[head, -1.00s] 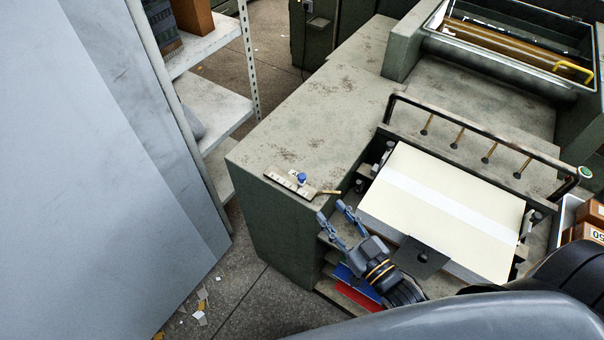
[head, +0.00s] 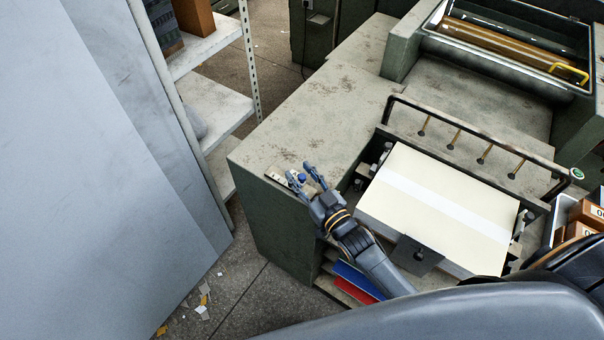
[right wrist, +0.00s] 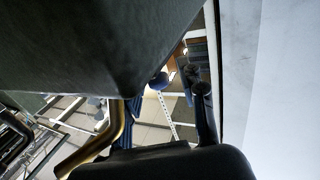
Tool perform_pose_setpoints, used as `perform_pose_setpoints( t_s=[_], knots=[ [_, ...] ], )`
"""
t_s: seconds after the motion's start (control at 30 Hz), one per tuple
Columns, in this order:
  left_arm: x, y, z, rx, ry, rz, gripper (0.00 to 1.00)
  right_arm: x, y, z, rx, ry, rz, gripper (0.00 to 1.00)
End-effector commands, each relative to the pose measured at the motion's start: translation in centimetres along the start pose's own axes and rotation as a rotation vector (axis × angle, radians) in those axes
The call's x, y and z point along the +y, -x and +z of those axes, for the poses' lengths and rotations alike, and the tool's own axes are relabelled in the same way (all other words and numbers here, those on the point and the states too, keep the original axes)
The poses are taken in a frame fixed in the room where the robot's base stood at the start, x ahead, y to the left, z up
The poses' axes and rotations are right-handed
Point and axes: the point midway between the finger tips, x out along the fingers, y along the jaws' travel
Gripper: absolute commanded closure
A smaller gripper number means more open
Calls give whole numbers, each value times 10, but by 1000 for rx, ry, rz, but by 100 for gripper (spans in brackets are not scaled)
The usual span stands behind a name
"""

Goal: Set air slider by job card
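The scale marks are too small to read and partly hidden. I cannot make out a job card. My left gripper is not in view.
Blue and red sheets (head: 360,282) sit on a shelf below. Brown boxes (head: 585,212) stand at the right edge. The feeder top behind the slider is clear.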

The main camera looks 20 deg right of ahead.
Motion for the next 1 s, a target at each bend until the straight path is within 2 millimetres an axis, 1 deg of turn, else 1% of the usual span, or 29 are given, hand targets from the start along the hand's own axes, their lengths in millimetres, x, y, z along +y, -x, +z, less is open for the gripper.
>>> perform_pose_setpoints(
  t_s=[0.17, 0.27, 0.3, 0.37, 0.4, 0.67, 0.77, 0.9, 1.0],
  knots=[
    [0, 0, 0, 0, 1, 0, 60, 0, 0, 0, 0, 0, 0, 60],
    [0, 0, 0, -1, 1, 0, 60, 0, 0, 0, 0, 0, 0, 78],
    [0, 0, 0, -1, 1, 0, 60, 0, 0, 0, 0, 0, 0, 86],
    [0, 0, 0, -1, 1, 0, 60, 0, 0, 0, 0, 0, 0, 99],
    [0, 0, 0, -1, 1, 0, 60, 0, 0, 0, 0, 0, 0, 100],
    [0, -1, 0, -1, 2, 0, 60, -1, -2, 0, 1, 0, 0, 100],
    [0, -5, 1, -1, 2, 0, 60, -5, -13, 1, 3, -1, 1, 100],
    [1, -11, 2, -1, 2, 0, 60, -14, -33, 1, 4, -2, 0, 100],
    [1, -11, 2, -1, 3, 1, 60, -16, -38, 1, 0, -1, -1, 100]
  ],
)
